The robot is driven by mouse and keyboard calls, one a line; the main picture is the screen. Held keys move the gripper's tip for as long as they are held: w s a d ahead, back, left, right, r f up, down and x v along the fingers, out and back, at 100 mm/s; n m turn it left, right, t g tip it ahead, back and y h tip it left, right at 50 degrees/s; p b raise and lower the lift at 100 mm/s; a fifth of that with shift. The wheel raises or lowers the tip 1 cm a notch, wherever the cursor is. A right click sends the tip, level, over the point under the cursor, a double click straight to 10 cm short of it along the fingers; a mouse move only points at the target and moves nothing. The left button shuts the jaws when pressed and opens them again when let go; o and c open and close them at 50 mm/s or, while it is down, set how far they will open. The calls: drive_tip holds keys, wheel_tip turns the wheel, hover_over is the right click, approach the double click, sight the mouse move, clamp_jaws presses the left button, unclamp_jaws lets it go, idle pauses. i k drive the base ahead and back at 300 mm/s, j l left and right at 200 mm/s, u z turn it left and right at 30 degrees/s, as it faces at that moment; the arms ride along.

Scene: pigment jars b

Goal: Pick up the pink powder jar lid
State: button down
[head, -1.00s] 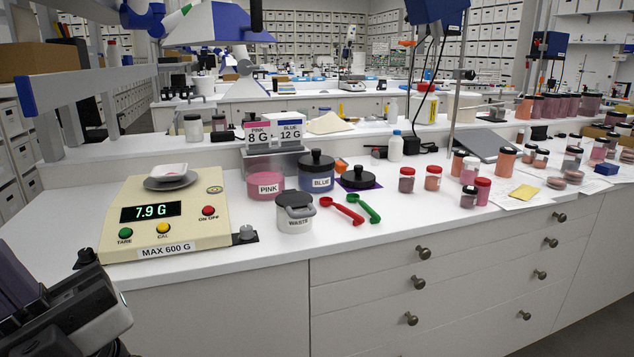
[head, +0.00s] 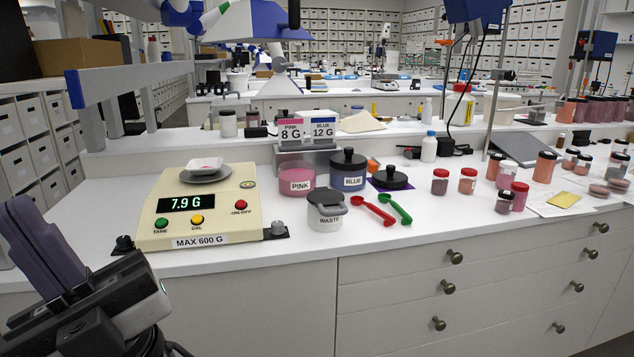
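The pink powder jar (head: 296,178), labelled PINK, stands without a lid on the bench, with pink powder inside. A black round lid with a knob (head: 391,178) lies on a small purple mat (head: 408,185), right of the blue jar. The blue jar (head: 348,172), labelled BLUE, has a similar black lid (head: 348,158) on it. My gripper (head: 35,215), with dark purple fingers, is at the lower left, in front of the bench and far from the jars and the lid. Nothing shows in it; the finger gap is unclear.
A beige scale (head: 205,215) reading 7.9 G holds a white dish. A grey-lidded WASTE jar (head: 326,211) stands in front of the jars. Red (head: 372,210) and green (head: 396,208) scoops lie before the loose lid. Small jars stand to the right.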

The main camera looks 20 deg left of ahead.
sight(390, 177)
drive_tip(key=i+l+u, duration=0.2)
drive_tip(key=l, duration=0.15)
drive_tip(key=i+l+u, duration=0.15)
drive_tip(key=l, duration=0.2)
drive_tip(key=i+l+u, duration=0.2)
drive_tip(key=l, duration=0.2)
drive_tip(key=i+l+u, duration=0.15)
drive_tip(key=l, duration=0.25)
